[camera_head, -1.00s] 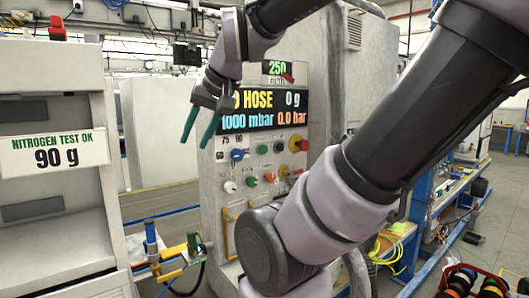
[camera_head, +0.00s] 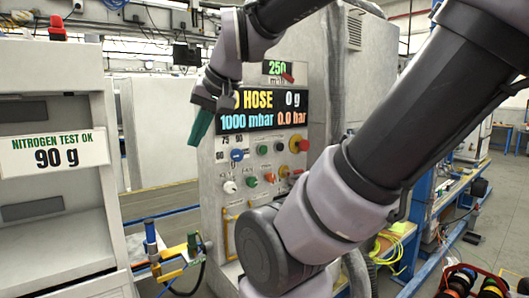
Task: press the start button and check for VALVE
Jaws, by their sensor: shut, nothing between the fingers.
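The charging station's panel (camera_head: 265,215) stands in the middle of the view. Its display (camera_head: 262,111) reads "HOSE", "0 g", "1000 mbar" and "0.0 bar", with part of the first word hidden behind my arm. Below it are a blue knob (camera_head: 236,155), a green button (camera_head: 251,181), an orange-red button (camera_head: 270,177), a white knob (camera_head: 230,187) and a red-on-yellow knob (camera_head: 299,145). Which one is the start button I cannot tell. The word VALVE is not visible. My gripper (camera_head: 196,142), with green fingers, is shut and empty, pointing down at the panel's upper left, apart from the buttons.
A small green display (camera_head: 277,68) reads 250. A grey cabinet at left carries a sign (camera_head: 53,151) reading "NITROGEN TEST OK 90 g". A blue and yellow hose fitting (camera_head: 165,255) stands left of the panel's base. Yellow hoses (camera_head: 388,248) and a bin of reels (camera_head: 470,283) are at right.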

